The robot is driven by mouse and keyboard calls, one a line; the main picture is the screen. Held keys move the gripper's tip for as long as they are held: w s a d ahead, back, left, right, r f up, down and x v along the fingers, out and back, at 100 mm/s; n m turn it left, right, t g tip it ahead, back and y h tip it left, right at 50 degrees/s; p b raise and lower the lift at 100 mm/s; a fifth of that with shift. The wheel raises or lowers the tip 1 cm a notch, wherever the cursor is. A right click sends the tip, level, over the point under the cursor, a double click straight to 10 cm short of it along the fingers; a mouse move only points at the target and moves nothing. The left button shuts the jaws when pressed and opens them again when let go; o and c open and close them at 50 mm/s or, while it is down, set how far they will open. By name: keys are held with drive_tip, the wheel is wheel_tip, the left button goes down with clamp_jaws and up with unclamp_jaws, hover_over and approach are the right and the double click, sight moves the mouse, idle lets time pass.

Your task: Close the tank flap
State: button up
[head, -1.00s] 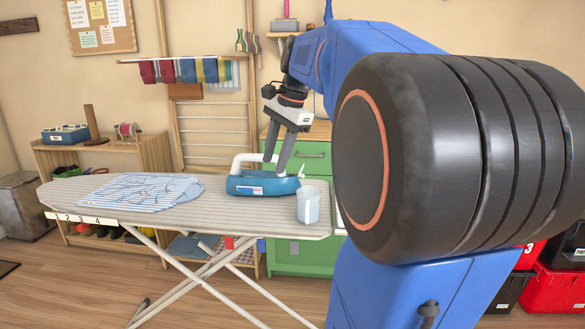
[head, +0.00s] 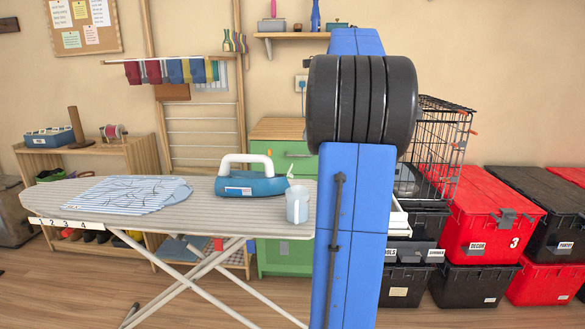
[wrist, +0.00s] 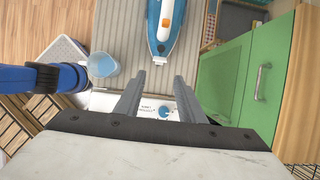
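The blue and white iron (head: 252,184) rests on the ironing board near its right end, with its white handle on top. A small pale flap (head: 290,172) stands up tilted at the iron's right tip in the head view. My gripper (wrist: 160,76) shows only in the wrist view. Its two fingers are apart with nothing between them, short of the iron's tip. In the head view my own arm hides the gripper.
A translucent cup (head: 297,205) stands on the ironing board (head: 230,214) close to the iron's tip. A green cabinet (head: 285,240) is behind. A white appliance with a blue dial (wrist: 165,110) lies below my fingers. Black and red totes (head: 480,225) and a wire crate (head: 440,150) are at right.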

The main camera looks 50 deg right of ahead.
drive_tip(key=x, duration=1.4)
drive_tip(key=shift+s+d, duration=0.1)
drive_tip(key=shift+c, duration=0.6)
drive_tip(key=c, duration=0.7)
